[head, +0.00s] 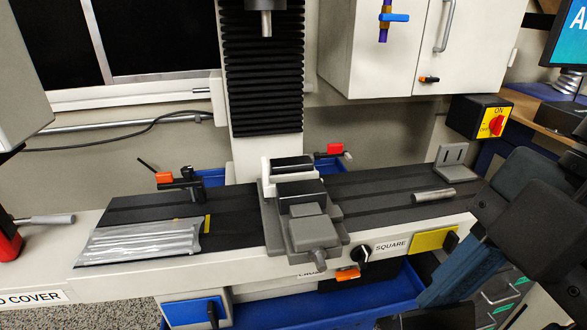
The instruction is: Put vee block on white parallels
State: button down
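A vise (315,232) with dark jaws stands in the middle of the machine table. Pale strips (290,177), which may be the white parallels, show between its dark jaws; their exact shape is too small to tell. A grey block (454,156) with small holes stands at the right end of the table, apart from the vise. It may be the vee block, but I cannot make out a vee. My dark arm fills the right edge, to the right of the vise and near the grey block. I cannot make out its fingertips or anything held.
A metal round bar (433,195) lies on the dark table (370,190) right of the vise. A silvery ribbed sheet (145,240) and a clamp with an orange knob (164,177) are at the left. The machine spindle (265,20) hangs above the vise.

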aim_at(292, 179)
jog(key=i+j, duration=0.15)
jog(key=i, duration=0.45)
jog(key=i+j, duration=0.2)
jog(key=i, duration=0.4)
